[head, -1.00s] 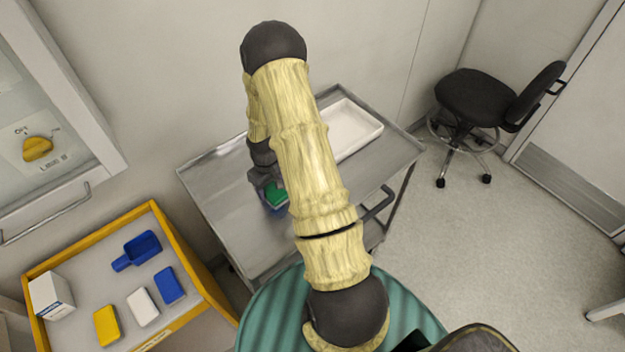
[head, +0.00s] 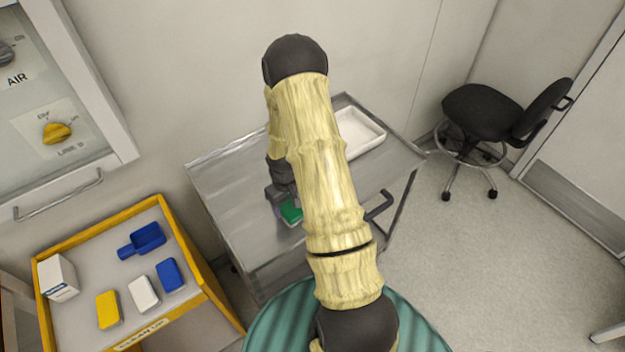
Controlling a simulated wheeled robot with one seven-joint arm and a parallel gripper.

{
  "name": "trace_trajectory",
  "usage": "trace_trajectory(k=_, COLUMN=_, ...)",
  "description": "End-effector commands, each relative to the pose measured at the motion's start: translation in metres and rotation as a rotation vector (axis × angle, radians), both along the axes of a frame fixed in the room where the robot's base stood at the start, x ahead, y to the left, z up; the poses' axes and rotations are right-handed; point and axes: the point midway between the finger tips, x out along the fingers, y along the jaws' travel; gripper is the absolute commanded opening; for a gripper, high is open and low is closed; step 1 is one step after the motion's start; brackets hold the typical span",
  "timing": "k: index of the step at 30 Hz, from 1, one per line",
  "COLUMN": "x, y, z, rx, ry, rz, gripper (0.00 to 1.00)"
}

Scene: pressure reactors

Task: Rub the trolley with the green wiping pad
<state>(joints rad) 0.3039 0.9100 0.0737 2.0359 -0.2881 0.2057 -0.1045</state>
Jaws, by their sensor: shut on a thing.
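The grey metal trolley (head: 228,190) stands in the middle against the wall, with a dark push handle at its right front. My gripper (head: 285,203) is over the trolley top, mostly hidden behind my arm. It is shut on the green wiping pad (head: 291,212), of which a small green patch shows. The pad is at or just above the trolley top; I cannot tell whether it touches.
A white tray (head: 362,133) lies on the trolley's far right. A yellow-edged clean-up bench (head: 100,258) at left holds a blue scoop (head: 145,239), a blue pad (head: 170,274), a white pad (head: 143,293), a yellow pad (head: 108,309) and a white box (head: 58,278). A black chair (head: 490,115) stands right.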

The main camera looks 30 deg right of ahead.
Motion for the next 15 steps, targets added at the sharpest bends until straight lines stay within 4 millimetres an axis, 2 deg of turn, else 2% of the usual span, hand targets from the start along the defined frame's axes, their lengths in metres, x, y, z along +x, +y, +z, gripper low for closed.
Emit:
trace_trajectory(k=3, x=-0.002, y=0.001, z=0.005, rx=0.000, ry=0.002, rz=0.001, gripper=0.36)
trace_trajectory(k=6, x=0.000, y=0.001, z=0.028, rx=-0.001, ry=-0.004, rz=0.002, gripper=0.36)
trace_trajectory(k=15, x=-0.001, y=0.001, z=0.051, rx=0.000, ry=0.000, rz=0.002, gripper=0.36)
